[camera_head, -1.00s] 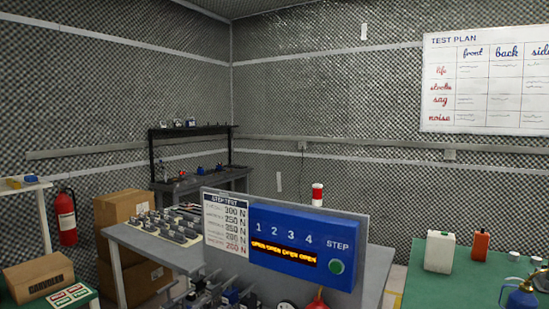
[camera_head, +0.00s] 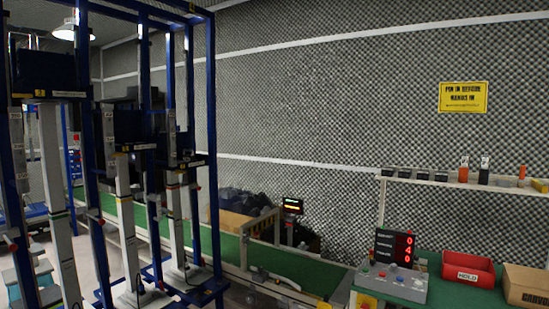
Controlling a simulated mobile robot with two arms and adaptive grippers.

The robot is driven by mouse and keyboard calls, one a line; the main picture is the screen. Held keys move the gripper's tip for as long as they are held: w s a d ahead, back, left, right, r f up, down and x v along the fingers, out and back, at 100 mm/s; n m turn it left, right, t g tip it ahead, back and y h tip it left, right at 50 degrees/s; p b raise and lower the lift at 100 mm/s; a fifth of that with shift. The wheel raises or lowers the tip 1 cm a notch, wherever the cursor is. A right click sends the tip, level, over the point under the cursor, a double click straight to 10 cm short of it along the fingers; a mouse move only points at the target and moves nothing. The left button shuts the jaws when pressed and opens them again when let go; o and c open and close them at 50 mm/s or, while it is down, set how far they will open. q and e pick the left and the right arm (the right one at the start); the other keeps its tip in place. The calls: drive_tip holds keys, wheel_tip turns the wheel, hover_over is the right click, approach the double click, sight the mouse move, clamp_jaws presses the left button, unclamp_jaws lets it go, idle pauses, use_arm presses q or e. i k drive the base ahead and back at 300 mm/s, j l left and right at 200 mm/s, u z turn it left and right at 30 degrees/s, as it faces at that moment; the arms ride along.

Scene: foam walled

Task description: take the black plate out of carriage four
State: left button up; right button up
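A tall blue test frame (camera_head: 213,150) with several upright bays stands at the left. Dark carriages cross the bays, including a near one (camera_head: 48,72) at upper left, a middle one (camera_head: 138,124) and a farther one (camera_head: 186,162). Each has a small yellow tag whose number is too small to read, so I cannot tell which is carriage four. Pale columns stand below the carriages. I cannot make out a separate black plate. Neither of my grippers is in view.
A green-topped conveyor (camera_head: 285,265) runs along the foam wall. At lower right are a control box (camera_head: 390,283) with a red display, a red bin (camera_head: 468,269) and a cardboard box (camera_head: 526,286). A shelf (camera_head: 450,183) holds small items.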

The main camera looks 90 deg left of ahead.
sight(184, 157)
drive_tip(key=u, duration=3.35)
drive_tip(key=i+u, duration=0.1)
drive_tip(key=i, duration=0.25)
